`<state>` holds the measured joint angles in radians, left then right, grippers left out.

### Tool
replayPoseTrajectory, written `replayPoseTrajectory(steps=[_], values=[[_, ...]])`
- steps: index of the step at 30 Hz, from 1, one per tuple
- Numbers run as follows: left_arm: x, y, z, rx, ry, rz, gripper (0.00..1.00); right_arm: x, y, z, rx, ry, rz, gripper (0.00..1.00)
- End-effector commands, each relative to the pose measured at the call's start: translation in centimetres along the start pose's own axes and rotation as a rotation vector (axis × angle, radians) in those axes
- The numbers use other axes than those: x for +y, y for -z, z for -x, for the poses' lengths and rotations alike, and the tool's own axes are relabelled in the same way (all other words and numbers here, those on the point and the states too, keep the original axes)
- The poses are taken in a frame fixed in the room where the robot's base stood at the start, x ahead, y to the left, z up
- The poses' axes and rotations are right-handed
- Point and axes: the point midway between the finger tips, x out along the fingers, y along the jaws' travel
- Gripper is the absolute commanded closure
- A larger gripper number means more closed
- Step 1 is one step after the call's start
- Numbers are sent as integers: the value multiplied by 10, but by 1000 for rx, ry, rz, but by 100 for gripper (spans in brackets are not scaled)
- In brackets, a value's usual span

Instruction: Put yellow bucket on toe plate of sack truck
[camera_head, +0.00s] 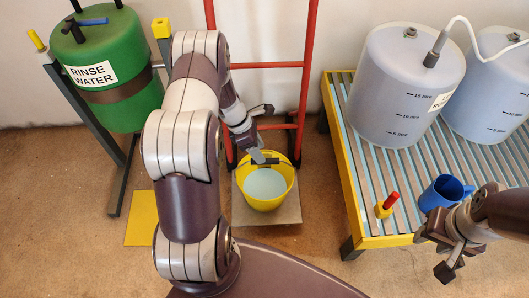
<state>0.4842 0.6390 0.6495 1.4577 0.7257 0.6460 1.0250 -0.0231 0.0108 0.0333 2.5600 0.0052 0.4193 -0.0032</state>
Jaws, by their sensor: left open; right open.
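The yellow bucket (283,192) stands upright on the grey toe plate (253,217) of the red sack truck (268,65). It holds a pale blue-green liquid. My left gripper (264,134) is open at the bucket's back rim, with one finger over the rim; whether it touches the rim is unclear. My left arm covers the area left of the bucket. My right gripper (437,254) is open and empty at the front edge of the slatted platform, below the blue jug.
A green rinse water drum (112,108) stands on a frame at left, above a yellow plate (141,219). The slatted platform (375,243) at right bears two clear tanks (405,95), a blue jug (440,190) and a red-and-yellow item (386,206). Floor between toe plate and platform is clear.

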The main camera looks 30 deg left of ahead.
Motion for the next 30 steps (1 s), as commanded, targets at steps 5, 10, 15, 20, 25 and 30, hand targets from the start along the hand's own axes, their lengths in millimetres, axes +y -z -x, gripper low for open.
replayPoseTrajectory(steps=[5, 10, 15, 20, 25, 30], values=[[-1, -2, 48, 0, 0, 2, 47, 0, 4, 30, 0, 0, 0, 57], [-5, -7, 67, 16, 3, -59, 47, 0, 4, 36, 0, 0, 0, 57], [-71, -68, 117, 207, 52, -842, 47, 0, 4, 35, 0, 0, 0, 57], [-156, -96, 156, 382, 145, -1716, 47, 0, 4, 34, 0, 0, 0, 57], [-197, -96, 168, 458, 207, -2144, 47, 0, 4, 34, 0, 0, 0, 57], [-198, -96, 167, 461, 219, -2169, 47, 0, 4, 34, 0, 0, 0, 57]])
